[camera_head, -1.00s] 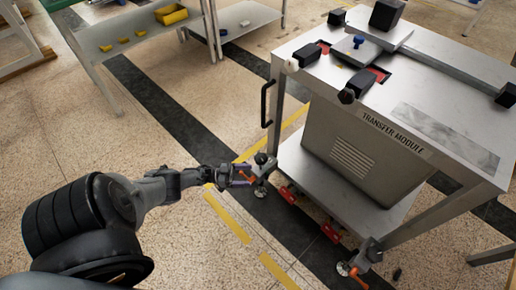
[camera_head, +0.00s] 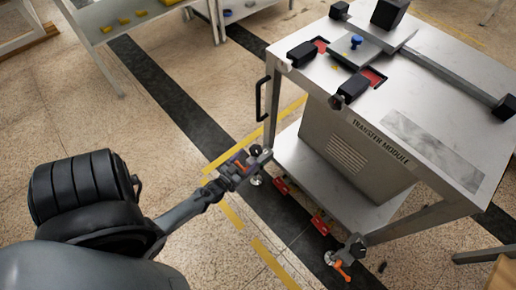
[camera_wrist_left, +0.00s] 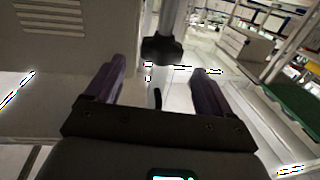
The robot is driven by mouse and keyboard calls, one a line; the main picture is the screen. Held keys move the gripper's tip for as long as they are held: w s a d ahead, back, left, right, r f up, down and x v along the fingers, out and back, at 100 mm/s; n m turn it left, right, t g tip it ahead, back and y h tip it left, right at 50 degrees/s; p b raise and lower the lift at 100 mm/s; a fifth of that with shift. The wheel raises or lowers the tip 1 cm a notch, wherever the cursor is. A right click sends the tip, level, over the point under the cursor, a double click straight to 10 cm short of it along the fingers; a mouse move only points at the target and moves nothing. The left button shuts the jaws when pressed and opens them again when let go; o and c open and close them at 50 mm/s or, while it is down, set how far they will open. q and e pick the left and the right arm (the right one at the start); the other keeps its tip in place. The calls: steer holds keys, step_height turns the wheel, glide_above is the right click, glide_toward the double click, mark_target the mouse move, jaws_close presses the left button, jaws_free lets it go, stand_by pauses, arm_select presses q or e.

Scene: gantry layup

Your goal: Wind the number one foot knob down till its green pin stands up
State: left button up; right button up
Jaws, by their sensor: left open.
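The transfer module cart (camera_head: 455,165) stands on the right in the head view, with adjustable feet at its lower corners. The near-left foot (camera_head: 257,180) has a dark knob (camera_head: 256,151) above it. My left gripper (camera_head: 238,166) is beside this foot, with an orange lever showing at it. In the left wrist view a black lobed knob (camera_wrist_left: 161,49) hangs on a grey post, ahead of the open left gripper (camera_wrist_left: 157,84) and roughly between its two purple-grey fingers. They look apart from it. No green pin is visible, and I cannot read any foot number. My right gripper is out of view.
A second foot (camera_head: 346,262) with a black knob and orange lever is at the cart's near corner. Red latches (camera_head: 320,224) line the lower shelf edge. A black handle (camera_head: 262,99) sticks out left. A grey table (camera_head: 118,22) stands at the back left. The floor between is clear.

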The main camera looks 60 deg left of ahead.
mark_target(258, 148)
arm_select(q)
steer(key=b+x, duration=0.3)
steer(key=x, duration=0.5)
steer(key=shift+a, duration=0.1)
steer(key=shift+c, duration=0.8)
steer(key=c, duration=0.8)
steer(key=m+t+h, duration=0.1)
steer(key=m+h, duration=0.1)
steer(key=h, duration=0.1)
steer(key=shift+m+h+b, duration=0.3)
steer(key=shift+m+h, duration=0.1)
steer(key=shift+d+m+h+b, duration=0.2)
steer(key=shift+m+h, duration=0.3)
steer(key=shift+h, duration=0.4)
steer(key=shift+d+m+h+b, duration=0.1)
steer(key=shift+m+h+b, duration=0.15)
steer(key=shift+m+h, duration=0.45)
steer(key=o, duration=1)
steer(key=shift+c, duration=0.2)
